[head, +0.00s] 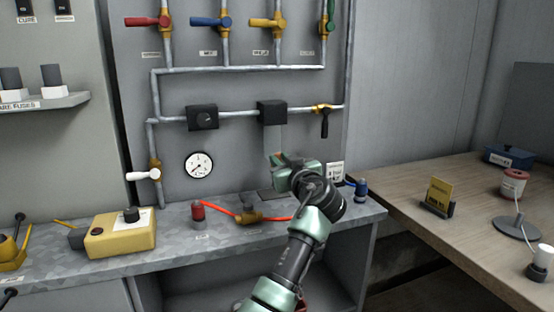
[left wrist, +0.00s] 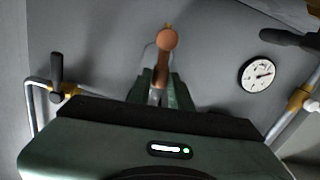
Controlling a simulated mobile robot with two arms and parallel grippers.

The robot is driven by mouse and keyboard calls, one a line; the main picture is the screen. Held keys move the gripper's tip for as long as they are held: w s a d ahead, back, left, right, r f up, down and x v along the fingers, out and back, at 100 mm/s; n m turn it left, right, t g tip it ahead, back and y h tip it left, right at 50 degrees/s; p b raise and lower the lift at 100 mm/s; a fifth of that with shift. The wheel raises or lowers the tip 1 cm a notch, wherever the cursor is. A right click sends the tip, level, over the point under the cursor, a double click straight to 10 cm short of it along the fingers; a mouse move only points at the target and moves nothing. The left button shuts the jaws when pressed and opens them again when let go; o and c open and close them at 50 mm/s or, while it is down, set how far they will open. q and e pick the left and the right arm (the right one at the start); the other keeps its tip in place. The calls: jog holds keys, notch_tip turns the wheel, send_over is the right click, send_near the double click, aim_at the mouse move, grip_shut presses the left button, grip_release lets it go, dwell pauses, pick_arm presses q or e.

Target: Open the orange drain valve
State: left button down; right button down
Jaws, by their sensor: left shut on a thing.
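The orange drain valve shows as an orange-brown lever with a round knob (left wrist: 166,41) in the left wrist view. My left gripper (left wrist: 158,92) is shut on this lever, with its green fingers on both sides of it. In the head view my left gripper (head: 281,162) is in front of the grey panel, below the right black box on the pipe. The valve's body is hidden by my gripper. My right gripper is not in view.
A round gauge (head: 199,167) and a black-handled valve (head: 324,118) are on the panel nearby. Red, blue, yellow and green handles sit above. The bench (head: 85,262) holds a yellow box (head: 120,238), a red hose with a brass fitting (head: 249,217) and a blue bottle (head: 361,190).

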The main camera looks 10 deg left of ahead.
pick_arm(q)
jog(key=shift+w+d+m, duration=0.2)
jog(key=shift+d+m, duration=0.15)
jog(key=shift+m, duration=0.55)
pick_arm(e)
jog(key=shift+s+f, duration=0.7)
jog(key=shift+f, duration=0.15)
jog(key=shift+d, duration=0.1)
pick_arm(q)
jog(key=c, duration=1.3)
grip_release()
